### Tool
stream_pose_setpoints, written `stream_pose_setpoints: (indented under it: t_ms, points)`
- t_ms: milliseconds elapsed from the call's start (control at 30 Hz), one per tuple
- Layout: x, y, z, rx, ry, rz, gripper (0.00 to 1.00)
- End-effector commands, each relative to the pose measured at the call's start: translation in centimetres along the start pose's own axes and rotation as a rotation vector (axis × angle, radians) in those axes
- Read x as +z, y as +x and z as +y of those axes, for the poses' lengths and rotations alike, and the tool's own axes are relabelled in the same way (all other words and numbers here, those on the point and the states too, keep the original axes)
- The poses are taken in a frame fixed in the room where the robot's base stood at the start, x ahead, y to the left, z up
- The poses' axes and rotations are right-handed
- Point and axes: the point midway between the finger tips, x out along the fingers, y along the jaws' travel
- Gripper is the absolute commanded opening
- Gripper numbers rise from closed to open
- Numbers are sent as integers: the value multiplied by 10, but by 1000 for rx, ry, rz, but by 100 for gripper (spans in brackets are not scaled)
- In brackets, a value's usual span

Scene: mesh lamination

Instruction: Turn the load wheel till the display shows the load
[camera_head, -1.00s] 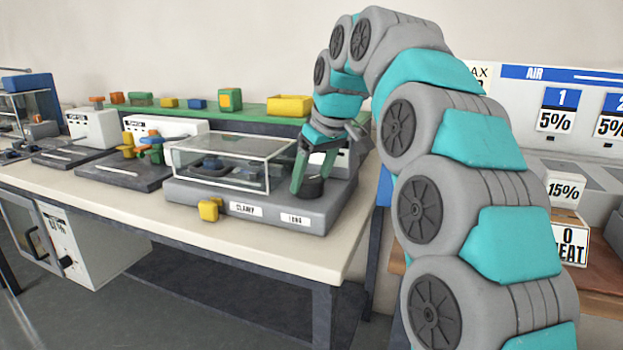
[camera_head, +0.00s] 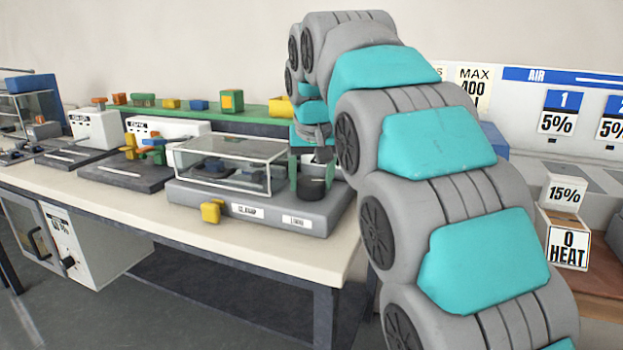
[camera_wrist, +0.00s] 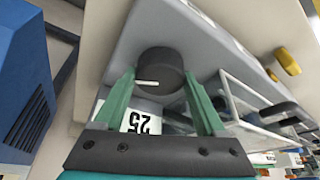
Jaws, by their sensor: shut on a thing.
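The load wheel (camera_head: 313,187) is a dark round knob on the right end of the grey machine (camera_head: 190,195), beside a label on the front edge. My gripper (camera_head: 311,178) is shut on it from above, with its green fingers on either side. In the wrist view the load wheel (camera_wrist: 160,66) sits between the two fingertips (camera_wrist: 158,80), and a white mark on it points left. A display (camera_wrist: 142,120) behind the wheel shows 25 upside down in the wrist view. In the head view my arm and gripper hide most of that display.
A clear box (camera_head: 230,165) covers the middle of the machine, close left of my gripper. A yellow knob (camera_head: 210,212) sticks out at the machine's front. Other devices stand further left on the bench (camera_head: 250,240). A green shelf (camera_head: 200,112) runs behind.

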Motion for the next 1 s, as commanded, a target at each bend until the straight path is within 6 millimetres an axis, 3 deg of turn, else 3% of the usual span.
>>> stream_pose_setpoints:
  t_ms: [400, 433, 633, 1000]
  points:
    - [0, 0, 0, 2, 5, 0, 17]
    - [0, 0, 0, 3, 5, 0, 76]
    - [0, 0, 0, 2, 5, 0, 99]
    - [0, -5, 0, 2, 5, 1, 100]
